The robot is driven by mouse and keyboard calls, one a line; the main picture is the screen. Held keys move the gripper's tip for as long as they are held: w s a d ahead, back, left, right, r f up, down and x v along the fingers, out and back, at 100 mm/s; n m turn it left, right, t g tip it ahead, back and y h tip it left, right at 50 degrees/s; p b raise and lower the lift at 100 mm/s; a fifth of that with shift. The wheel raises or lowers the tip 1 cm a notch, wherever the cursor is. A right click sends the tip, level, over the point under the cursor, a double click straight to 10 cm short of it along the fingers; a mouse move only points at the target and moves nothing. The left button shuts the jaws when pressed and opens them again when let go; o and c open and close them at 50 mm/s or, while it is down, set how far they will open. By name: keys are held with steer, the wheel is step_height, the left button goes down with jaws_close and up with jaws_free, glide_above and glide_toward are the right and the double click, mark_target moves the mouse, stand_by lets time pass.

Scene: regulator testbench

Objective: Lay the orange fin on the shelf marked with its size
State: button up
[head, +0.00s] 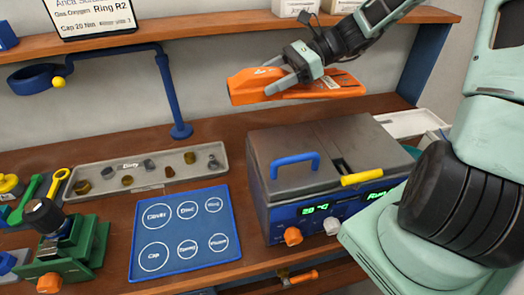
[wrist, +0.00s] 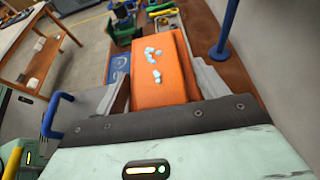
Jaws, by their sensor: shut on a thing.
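The orange fin (head: 250,88) is a flat wedge-like block held in the air at the upper middle of the head view, above the bench and in front of the wall. My gripper (head: 288,82) is shut on it, with the fingers across its body. In the wrist view the orange fin (wrist: 160,92) lies between the grey fingers and has pale marks on its face, too small to read. A wooden shelf (head: 215,38) runs along the wall above and behind the fin. I see no readable size mark on the shelf.
A grey machine (head: 290,150) with a blue handle stands below the fin. A blue mat (head: 140,265) and a parts tray (head: 100,190) lie left of it. A blue post (head: 172,95) with a ring arm rises nearby. White boxes (head: 297,8) and a sign (head: 92,15) occupy the shelf.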

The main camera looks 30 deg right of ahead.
step_height(320, 180, down, 23)
steer(key=shift+f+p, duration=0.1)
steer(key=shift+p, duration=0.9)
steer(key=o, duration=1.3)
steer(key=shift+f, duration=0.1)
